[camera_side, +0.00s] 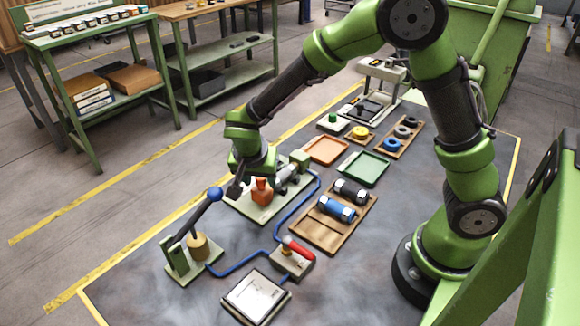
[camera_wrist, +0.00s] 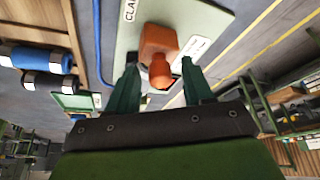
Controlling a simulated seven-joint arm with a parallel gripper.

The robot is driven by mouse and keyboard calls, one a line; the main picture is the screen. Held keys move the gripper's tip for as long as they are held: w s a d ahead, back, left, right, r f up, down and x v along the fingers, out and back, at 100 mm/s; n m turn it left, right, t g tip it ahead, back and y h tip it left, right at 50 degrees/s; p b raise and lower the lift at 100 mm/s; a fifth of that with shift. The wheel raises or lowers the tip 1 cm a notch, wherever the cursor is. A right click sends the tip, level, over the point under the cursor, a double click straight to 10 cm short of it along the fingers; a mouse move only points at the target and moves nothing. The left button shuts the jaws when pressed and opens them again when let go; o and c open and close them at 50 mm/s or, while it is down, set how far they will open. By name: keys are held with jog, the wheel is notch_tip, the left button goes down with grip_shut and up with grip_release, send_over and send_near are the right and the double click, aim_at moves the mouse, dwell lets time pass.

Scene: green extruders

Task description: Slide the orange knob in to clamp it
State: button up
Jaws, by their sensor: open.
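The orange knob (camera_side: 262,190) stands on a pale clamp plate (camera_side: 243,207) in the middle of the bench. In the wrist view the orange knob (camera_wrist: 158,45) has a block-like body with a rounded end facing me. My gripper (camera_wrist: 160,66) is open, with one green finger on each side of the knob's rounded end. A gap shows on both sides there; I cannot tell whether either finger touches. In the side view my gripper (camera_side: 238,188) is low, just left of the knob. A grey cylindrical part (camera_side: 287,175) sits behind the knob on the plate.
A lever with a blue ball (camera_side: 215,193) stands close to my gripper at the front left. A wooden tray (camera_side: 318,246) holds blue and black fittings. Bare bench lies at the front right.

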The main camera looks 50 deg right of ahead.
jog(key=shift+w+r, duration=0.1)
jog(key=shift+r, duration=3.35)
jog(key=shift+a+f+n, duration=0.1)
jog(key=shift+f+n, duration=0.05)
jog(key=shift+n, duration=0.45)
jog(key=s+d+r+n+t+y, duration=0.1)
jog(key=s+r+n+t+y, duration=0.1)
jog(key=s+r, duration=0.4)
jog(key=s+d+r+n+t+y, duration=0.2)
jog(key=s+r+n+t+y, duration=0.1)
jog(key=s, duration=0.8)
notch_tip(320, 180, up, 3)
jog(key=shift+d+f+n+y, duration=0.15)
jog(key=shift+n+y, duration=0.35)
jog(key=shift+n, duration=0.4)
jog(key=shift+s, duration=0.1)
jog(key=shift+c, duration=0.5)
